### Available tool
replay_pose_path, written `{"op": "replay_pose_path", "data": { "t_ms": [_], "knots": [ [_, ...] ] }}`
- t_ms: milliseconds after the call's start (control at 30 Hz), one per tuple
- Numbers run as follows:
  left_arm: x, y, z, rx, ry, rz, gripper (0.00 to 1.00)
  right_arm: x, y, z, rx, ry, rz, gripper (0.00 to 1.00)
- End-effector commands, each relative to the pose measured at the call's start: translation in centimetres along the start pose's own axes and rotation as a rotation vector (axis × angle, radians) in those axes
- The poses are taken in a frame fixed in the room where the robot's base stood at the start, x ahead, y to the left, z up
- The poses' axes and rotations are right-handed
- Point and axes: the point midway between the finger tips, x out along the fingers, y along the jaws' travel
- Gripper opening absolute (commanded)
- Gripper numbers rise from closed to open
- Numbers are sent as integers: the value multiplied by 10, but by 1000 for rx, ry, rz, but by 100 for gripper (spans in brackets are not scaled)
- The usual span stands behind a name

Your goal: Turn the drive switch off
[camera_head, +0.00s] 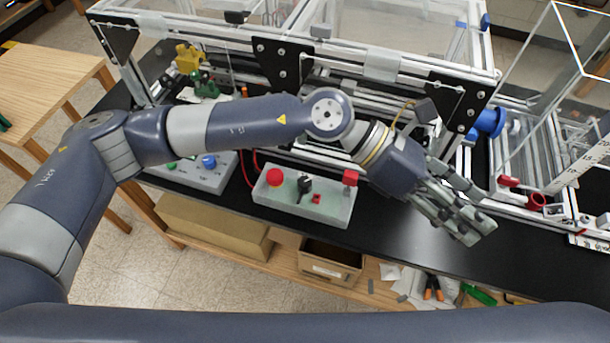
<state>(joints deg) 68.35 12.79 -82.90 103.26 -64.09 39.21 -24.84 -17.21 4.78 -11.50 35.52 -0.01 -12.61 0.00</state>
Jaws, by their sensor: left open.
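A pale grey control box (328,208) sits on the black bench top near its front edge. It carries a red mushroom button (274,177), a black rotary switch knob (304,186) and a small red square part (316,198). A red block (350,177) shows at its right end. I cannot read any label that names the drive switch. My left gripper (474,213) is open and empty, over the bench to the right of the box and apart from the knob. My right gripper is out of view.
The aluminium extrusion frame (380,63) with clear panels stands behind the box. Another grey box with a blue knob (209,161) is to the left, partly behind my arm. Red-handled parts (536,201) are at the right. Bare black bench (410,237) lies right of the box.

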Motion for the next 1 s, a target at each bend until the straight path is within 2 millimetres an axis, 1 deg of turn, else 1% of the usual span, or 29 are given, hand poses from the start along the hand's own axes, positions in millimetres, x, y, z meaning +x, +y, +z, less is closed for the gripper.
{"op": "replay_pose_path", "data": {
  "t_ms": [33,67,100,167,200,267,300,400,500,600,667,767,1000],
  "knots": [
    [-10,17,-25,65,143,43,47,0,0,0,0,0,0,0],
    [-18,27,-40,97,228,65,47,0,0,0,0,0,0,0],
    [-32,40,-60,136,341,95,47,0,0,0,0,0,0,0],
    [-59,62,-86,185,509,142,47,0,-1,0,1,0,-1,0],
    [-80,75,-100,208,616,174,47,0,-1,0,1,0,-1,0],
    [-114,93,-117,234,765,220,47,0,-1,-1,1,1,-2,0],
    [-137,103,-125,243,852,249,47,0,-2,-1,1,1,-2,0],
    [-187,119,-136,251,1024,305,47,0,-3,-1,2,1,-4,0],
    [-219,127,-140,248,1126,340,47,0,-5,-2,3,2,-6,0],
    [-232,130,-143,245,1170,354,47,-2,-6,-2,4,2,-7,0],
    [-232,131,-146,243,1176,354,47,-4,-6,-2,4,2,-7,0],
    [-228,135,-156,242,1175,351,47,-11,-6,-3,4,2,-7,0],
    [-211,152,-194,242,1171,350,47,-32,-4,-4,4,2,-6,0]
  ]
}}
